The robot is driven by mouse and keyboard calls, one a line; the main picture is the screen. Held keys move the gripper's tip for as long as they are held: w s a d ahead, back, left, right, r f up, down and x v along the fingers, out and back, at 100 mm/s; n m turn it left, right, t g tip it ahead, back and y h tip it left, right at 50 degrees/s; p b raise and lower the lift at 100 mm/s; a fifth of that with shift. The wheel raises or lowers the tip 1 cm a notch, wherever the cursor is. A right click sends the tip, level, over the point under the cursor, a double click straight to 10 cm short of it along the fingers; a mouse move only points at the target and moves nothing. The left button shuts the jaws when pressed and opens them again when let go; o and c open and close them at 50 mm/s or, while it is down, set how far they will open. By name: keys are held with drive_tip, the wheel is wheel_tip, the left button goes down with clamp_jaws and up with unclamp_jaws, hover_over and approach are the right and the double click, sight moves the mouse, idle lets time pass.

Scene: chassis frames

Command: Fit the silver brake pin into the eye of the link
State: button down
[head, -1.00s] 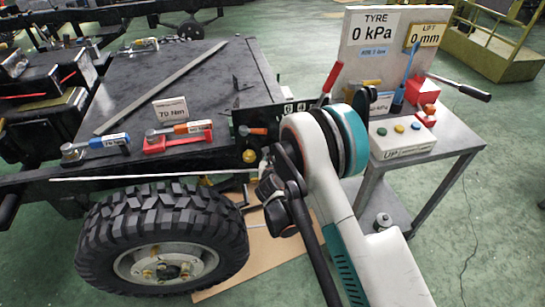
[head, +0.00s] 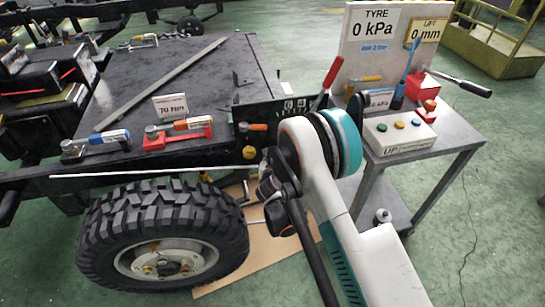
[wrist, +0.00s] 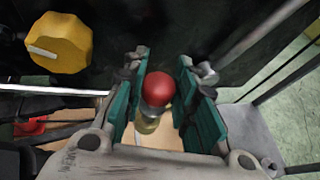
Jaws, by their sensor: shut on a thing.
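My gripper (wrist: 165,105) has its teal finger pads on either side of a silver pin (wrist: 154,108) with a round red head, and is shut on it. Below the pin, in line with it, is a brassy piece (wrist: 147,126); whether the pin touches or enters it cannot be told. In the head view my gripper (head: 270,200) is beside the chassis, right of the wheel, and the pin is hidden by my arm. The eye of the link cannot be made out in either view.
A large black tyre (head: 160,232) stands at left below the chassis deck (head: 205,85). A yellow knob (wrist: 60,42) is left of my fingers. A thin pale rod (head: 150,172) runs over the tyre. A trolley (head: 450,135) with a control box stands at right.

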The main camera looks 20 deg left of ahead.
drive_tip(key=shift+f, duration=1.4)
drive_tip(key=c, duration=1.2)
unclamp_jaws()
drive_tip(key=shift+r, duration=0.1)
wheel_tip(320, 180, up, 10)
drive_tip(key=shift+f, duration=0.1)
